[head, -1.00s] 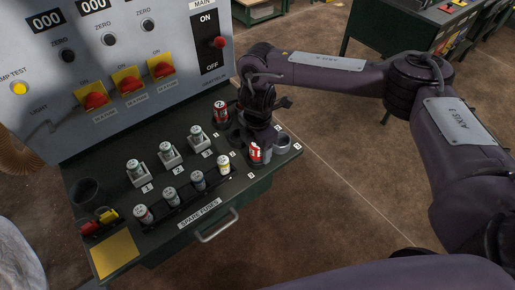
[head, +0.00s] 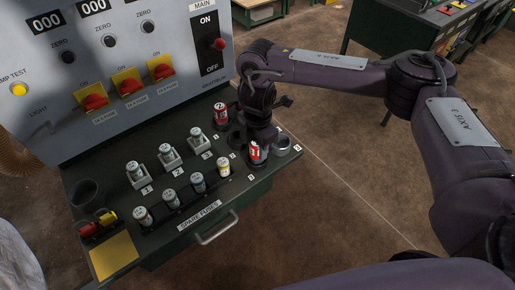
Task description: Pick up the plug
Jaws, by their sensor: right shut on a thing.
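The red-and-white plug (head: 254,153) shows at the right end of the dark console top, partly hidden by my right gripper (head: 260,145). My right gripper comes down from above and is shut on it. The plug looks upright, at or just above the surface; I cannot tell whether it touches it. A similar red cylinder (head: 220,114) stands further back, left of my right wrist. My left gripper is not in view.
An empty metal ring (head: 283,143) sits right of the gripper. Several spare fuses (head: 198,182) stand in a front row, with fuses in holders (head: 168,155) behind. The switch panel (head: 125,50) rises at the back. A drawer handle (head: 217,233) juts out in front.

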